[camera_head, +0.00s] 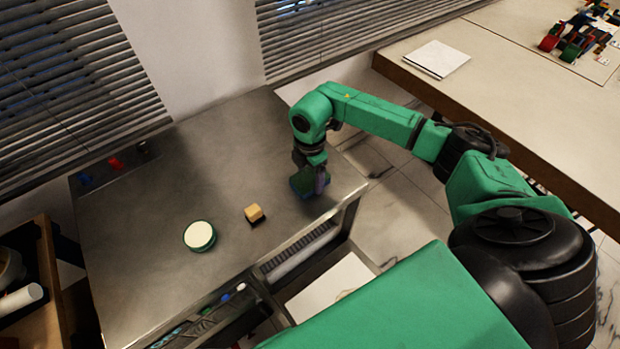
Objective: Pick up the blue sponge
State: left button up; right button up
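A blue and green block that looks like the blue sponge (300,184) is at the right end of the grey metal table. My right gripper (312,184) points down right at it, and the wrist and fingers cover part of it. I cannot tell whether the fingers are closed on the sponge, or whether it rests on the tabletop. My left gripper is not in view.
On the metal table (150,225) are a small yellow and black block (254,213) and a round green-rimmed, white-topped item (199,236). An open drawer (200,328) holds small items at the front. A wooden table (500,80) stands right.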

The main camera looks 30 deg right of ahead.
jog(key=c, duration=0.4)
jog(key=shift+r, duration=0.1)
notch_tip(320, 180, up, 14)
jog(key=r+b, duration=0.1)
jog(key=b, duration=0.2)
notch_tip(320, 180, up, 5)
jog(key=p, duration=0.1)
send_over(310, 177)
